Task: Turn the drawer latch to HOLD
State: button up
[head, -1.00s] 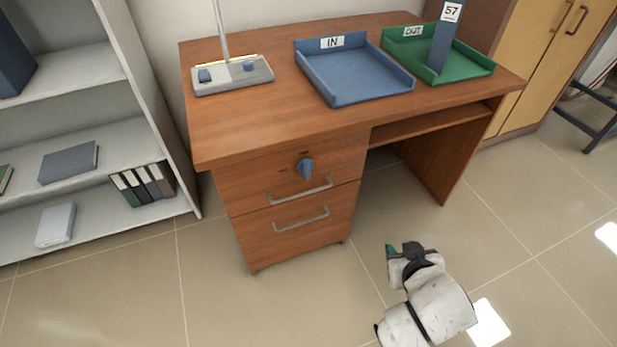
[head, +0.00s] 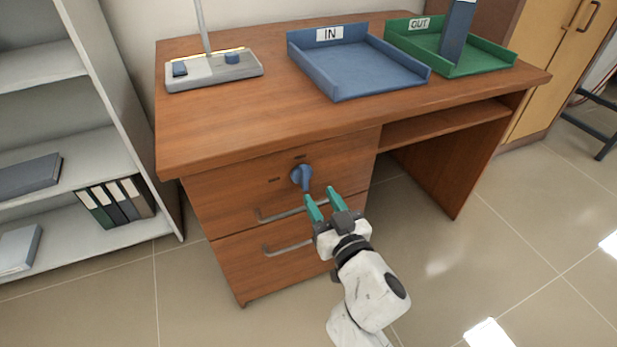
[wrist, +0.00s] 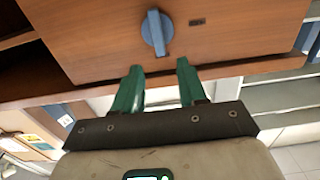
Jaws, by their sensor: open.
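The drawer latch (head: 302,177) is a blue knob on the front of the desk's upper drawer (head: 240,190). Small dark labels sit above it and to its left, too small to read. In the wrist view the latch (wrist: 157,32) is ahead of my fingertips, its grip ridge close to upright in that picture. My gripper (head: 322,196) has green fingers, open and empty, just below and right of the latch in the head view. In the wrist view the fingers (wrist: 157,72) point toward the latch, apart from it.
Grey drawer handles (head: 290,212) lie close under the latch, near my fingers. The wooden desk (head: 230,130) carries a blue IN tray (head: 390,83), a green OUT tray (head: 478,68) and a lamp base (head: 215,70). A shelf (head: 130,235) stands at left.

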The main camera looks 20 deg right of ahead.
aim_at(306, 175)
jog(key=w+p, duration=0.1)
jog(key=w, duration=0.6)
jog(key=shift+w, duration=0.1)
grip_shut()
dwell(0.3)
